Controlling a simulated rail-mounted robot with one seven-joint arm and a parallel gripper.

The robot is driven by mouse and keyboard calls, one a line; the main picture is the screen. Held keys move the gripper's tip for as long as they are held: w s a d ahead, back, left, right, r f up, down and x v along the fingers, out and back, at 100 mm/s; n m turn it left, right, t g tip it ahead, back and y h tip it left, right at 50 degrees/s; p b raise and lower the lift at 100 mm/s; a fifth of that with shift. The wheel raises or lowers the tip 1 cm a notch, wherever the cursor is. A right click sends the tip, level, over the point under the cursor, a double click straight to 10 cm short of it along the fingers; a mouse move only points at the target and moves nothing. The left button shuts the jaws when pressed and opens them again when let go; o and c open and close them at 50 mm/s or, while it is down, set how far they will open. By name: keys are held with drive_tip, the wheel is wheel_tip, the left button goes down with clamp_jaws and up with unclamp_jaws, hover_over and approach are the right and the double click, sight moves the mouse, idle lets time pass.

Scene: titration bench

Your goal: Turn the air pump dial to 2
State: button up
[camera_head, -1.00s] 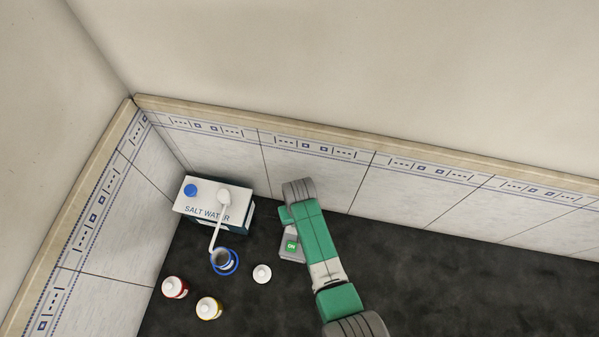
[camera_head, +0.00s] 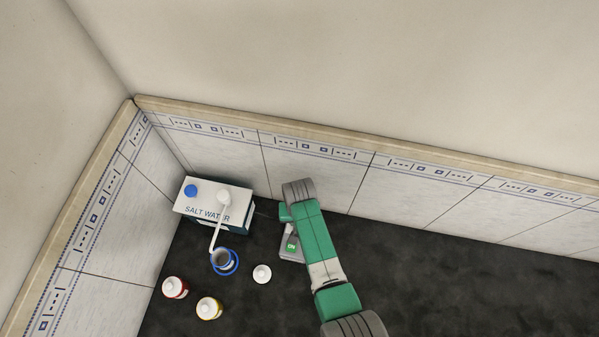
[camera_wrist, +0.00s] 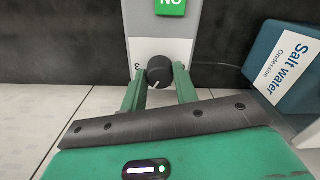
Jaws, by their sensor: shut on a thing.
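The air pump is a light grey box (camera_head: 291,256) with a green ON sign (camera_head: 291,245). It stands on the dark bench, partly hidden under my arm in the head view. In the wrist view, its grey panel (camera_wrist: 178,48) carries a round black dial (camera_wrist: 159,70) with a short pale mark at its lower edge, toward the lower left in the picture. A 3 is printed left of the dial; the marking on the right is partly covered. My gripper (camera_wrist: 158,80) is shut on the dial, one green finger on each side. My fingers are hidden in the head view.
Left of the pump stand a Salt water carton (camera_head: 205,209) with a white bent tube, and a blue-rimmed vessel (camera_head: 236,268). A tiled wall (camera_head: 320,178) runs behind; the right bench is clear.

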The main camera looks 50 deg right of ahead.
drive_tip(key=o, duration=1)
drive_tip(key=shift+c, duration=0.2)
wheel_tip(320, 180, up, 8)
drive_tip(key=shift+f+p, duration=0.1)
drive_tip(key=shift+p, duration=0.3)
